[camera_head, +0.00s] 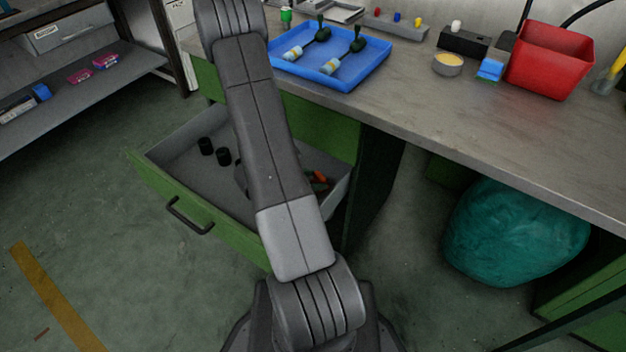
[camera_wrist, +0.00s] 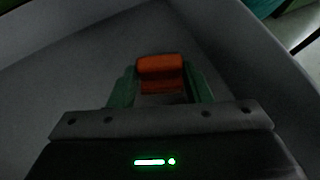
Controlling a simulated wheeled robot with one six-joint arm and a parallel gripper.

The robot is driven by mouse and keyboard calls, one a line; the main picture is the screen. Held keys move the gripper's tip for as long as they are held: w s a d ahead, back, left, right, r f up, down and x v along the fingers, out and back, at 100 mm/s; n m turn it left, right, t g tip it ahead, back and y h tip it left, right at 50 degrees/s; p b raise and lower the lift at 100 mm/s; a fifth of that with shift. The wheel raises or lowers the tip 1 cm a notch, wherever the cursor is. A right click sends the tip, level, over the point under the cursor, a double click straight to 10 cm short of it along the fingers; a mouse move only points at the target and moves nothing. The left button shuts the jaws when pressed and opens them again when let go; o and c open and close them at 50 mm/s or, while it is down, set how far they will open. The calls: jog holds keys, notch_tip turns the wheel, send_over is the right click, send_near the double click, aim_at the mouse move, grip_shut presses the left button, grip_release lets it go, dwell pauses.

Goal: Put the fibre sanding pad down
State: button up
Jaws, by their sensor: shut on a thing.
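The fibre sanding pad (camera_wrist: 160,68), an orange-brown block, is between the green fingers of my gripper (camera_wrist: 161,84) in the wrist view. The fingers are shut on its two sides. Grey drawer walls and floor surround it; whether the pad touches the floor cannot be told. In the head view, the open green drawer (camera_head: 184,212) lies beneath my arm. A small orange patch (camera_head: 320,177) shows at its right end, beside my arm, and looks like the same pad. My arm hides the middle of the drawer.
On the bench (camera_head: 430,115) above are a blue tray (camera_head: 345,85) with two tools and bottles, a small tin (camera_head: 447,65) and a red bin (camera_head: 550,60). A teal bag (camera_head: 515,230) sits under the bench.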

jog(key=shift+f, duration=0.15)
jog(key=o, duration=1.3)
jog(key=shift+c, duration=0.2)
jog(key=shift+r, duration=0.3)
jog(key=p+v, duration=0.3)
jog(key=v, duration=0.8)
jog(key=shift+s+a, duration=0.2)
jog(key=shift+a, duration=0.15)
jog(key=shift+r, duration=0.15)
